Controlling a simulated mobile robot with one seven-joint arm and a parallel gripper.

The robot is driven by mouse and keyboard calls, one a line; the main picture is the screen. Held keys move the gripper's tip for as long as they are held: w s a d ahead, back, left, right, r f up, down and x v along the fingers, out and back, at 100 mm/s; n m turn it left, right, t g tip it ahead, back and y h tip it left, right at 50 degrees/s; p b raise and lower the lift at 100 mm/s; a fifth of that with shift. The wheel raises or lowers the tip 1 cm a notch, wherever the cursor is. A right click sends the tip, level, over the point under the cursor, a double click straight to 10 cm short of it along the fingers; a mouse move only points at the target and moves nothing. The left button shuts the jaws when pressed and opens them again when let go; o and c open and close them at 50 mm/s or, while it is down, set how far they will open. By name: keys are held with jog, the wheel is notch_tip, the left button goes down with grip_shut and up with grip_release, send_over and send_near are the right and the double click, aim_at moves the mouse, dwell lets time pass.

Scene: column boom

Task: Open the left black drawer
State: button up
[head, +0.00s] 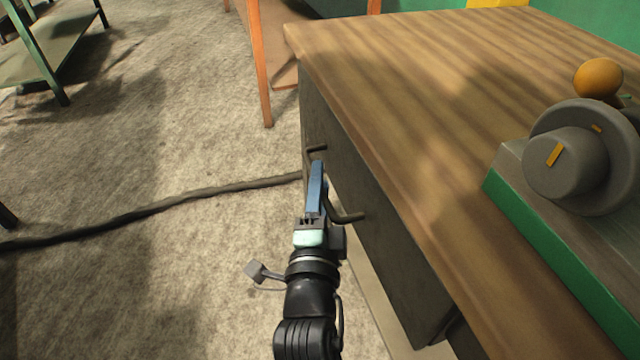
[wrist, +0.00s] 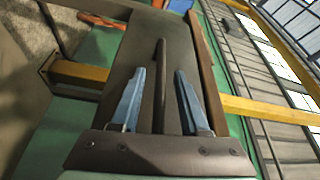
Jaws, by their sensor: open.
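The black drawer (head: 385,245) is a dark front under the wooden worktop in the head view. Its dark bar handle (head: 349,217) stands out from the front, its middle partly hidden by my gripper (head: 316,176). In the wrist view the drawer front (wrist: 138,58) fills the middle, and the handle (wrist: 161,75) runs lengthwise between the two blue fingers of my gripper (wrist: 159,92). The fingers are open, one on each side of the bar, with gaps visible on both sides. The drawer looks shut, though its edges are partly hidden.
The wooden worktop (head: 430,90) overhangs the drawer closely on the right. A grey dial device (head: 570,160) with a green base stands on it. A dark cable (head: 150,210) crosses the floor. The carpet left of the drawer is mostly clear. A green shelf (head: 55,50) stands far left.

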grip_shut()
dwell(1.4)
